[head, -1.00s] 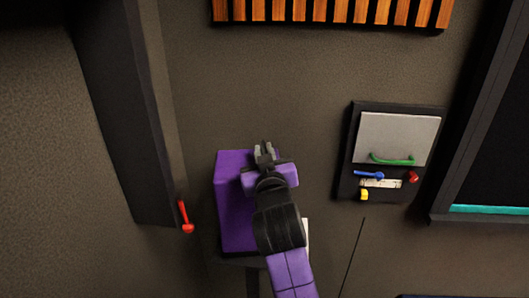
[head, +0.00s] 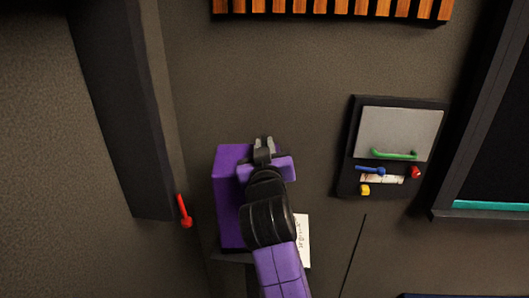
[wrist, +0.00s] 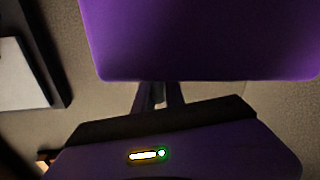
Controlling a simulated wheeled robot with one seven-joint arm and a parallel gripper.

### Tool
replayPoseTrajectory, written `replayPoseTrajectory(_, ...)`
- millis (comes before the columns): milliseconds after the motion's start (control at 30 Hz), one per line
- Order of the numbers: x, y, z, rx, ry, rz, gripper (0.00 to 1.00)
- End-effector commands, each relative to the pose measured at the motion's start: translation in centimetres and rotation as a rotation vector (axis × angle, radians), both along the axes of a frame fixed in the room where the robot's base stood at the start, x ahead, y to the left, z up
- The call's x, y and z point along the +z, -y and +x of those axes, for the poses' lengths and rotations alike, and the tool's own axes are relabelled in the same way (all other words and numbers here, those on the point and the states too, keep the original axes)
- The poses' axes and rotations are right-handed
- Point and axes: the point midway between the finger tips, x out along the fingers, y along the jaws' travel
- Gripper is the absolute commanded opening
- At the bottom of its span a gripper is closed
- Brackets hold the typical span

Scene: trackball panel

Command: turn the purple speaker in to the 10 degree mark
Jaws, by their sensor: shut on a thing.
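The purple speaker (head: 232,200) is an upright box in the lower middle of the head view. My gripper (head: 264,145) is at its upper right edge, shut on it. My purple and black arm covers the speaker's right side. In the wrist view the speaker (wrist: 200,40) fills the top, and my dark fingers (wrist: 160,95) reach up to its near edge. The grip point itself is hidden. A white card (head: 303,240) with small marks shows at the lower right of the speaker, partly behind my arm. I cannot read a 10 degree mark.
A red lever (head: 184,212) is left of the speaker, by a dark post (head: 125,120). A panel (head: 396,135) with a grey lid, green handle and coloured knobs is at right. An orange slatted strip (head: 330,9) runs along the top. The wall between speaker and panel is bare.

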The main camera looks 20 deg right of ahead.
Motion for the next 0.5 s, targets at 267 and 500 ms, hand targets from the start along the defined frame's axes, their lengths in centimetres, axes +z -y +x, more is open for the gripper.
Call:
replayPoseTrajectory(267,-0.71,-0.56,-0.40,-0.144,0.003,0.002,0.00)
replayPoseTrajectory(500,-0.61,-0.90,-0.75,-0.265,0.001,0.003,0.00)
